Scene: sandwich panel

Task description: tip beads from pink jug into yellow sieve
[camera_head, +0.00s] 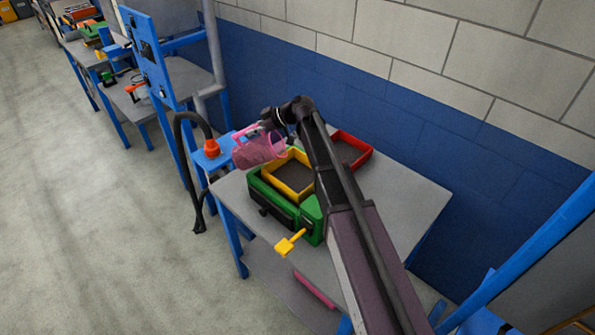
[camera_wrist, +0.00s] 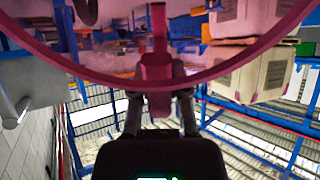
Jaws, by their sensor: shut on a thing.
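The pink jug (camera_head: 258,151) is held up at the left end of the table and looks tilted. The wrist view shows its handle (camera_wrist: 157,72) and a curved pink edge close up. My gripper (camera_wrist: 160,103) is shut on the handle; in the head view it is partly hidden behind the wrist. The yellow sieve (camera_head: 277,189), a square yellow frame with a dark bottom, sits on a green case just right of and below the jug. The jug's lower right side overlaps the sieve's left corner in the picture. I see no beads in either view.
A red-framed tray (camera_head: 362,160) stands behind my arm. The green case (camera_head: 312,222) has a yellow scoop-like piece (camera_head: 290,243) at its front. A blue post and panel (camera_head: 150,50) and a black hose (camera_head: 180,150) stand left. The table's right part (camera_head: 415,195) is clear.

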